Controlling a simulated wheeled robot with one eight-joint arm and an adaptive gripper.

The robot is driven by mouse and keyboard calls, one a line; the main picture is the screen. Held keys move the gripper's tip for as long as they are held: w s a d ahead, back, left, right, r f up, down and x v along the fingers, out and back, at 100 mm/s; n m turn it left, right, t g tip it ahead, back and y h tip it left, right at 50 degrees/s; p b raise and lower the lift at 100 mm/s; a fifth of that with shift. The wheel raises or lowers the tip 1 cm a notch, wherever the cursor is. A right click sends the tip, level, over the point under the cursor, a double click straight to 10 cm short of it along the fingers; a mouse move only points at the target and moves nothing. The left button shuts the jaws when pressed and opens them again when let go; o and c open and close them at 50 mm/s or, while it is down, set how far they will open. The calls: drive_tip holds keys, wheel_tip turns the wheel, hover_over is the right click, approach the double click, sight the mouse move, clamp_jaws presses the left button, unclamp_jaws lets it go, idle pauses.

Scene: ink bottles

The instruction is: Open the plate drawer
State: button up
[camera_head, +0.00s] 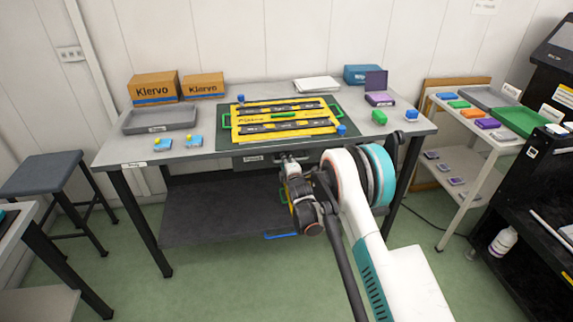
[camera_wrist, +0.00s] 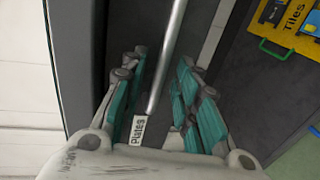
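The plate drawer (camera_head: 240,162) is a dark grey front under the table top, and it looks shut. Its white "Plates" label (camera_wrist: 138,130) and long silver bar handle (camera_wrist: 168,58) show in the wrist view. My gripper (camera_head: 285,158) is at the drawer front, partly hidden by my own arm in the head view. In the wrist view my gripper (camera_wrist: 162,62) is open, with one teal-and-grey finger on each side of the handle. A gap shows between the fingers and the bar. I cannot tell how deep the bar sits between them.
The table (camera_head: 110,150) carries a yellow tray (camera_head: 270,122), a grey tray (camera_head: 160,119), boxes and small bottles. A lower shelf (camera_head: 205,215) lies under the drawer; a yellow "Tiles" case (camera_wrist: 290,35) shows below. A white side table (camera_head: 450,118) stands right. Floor in front is clear.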

drive_tip(key=shift+w+a+f, duration=0.1)
drive_tip(key=shift+w+a, duration=0.05)
drive_tip(key=shift+w, duration=0.45)
clamp_jaws()
drive_tip(key=shift+s, duration=0.1)
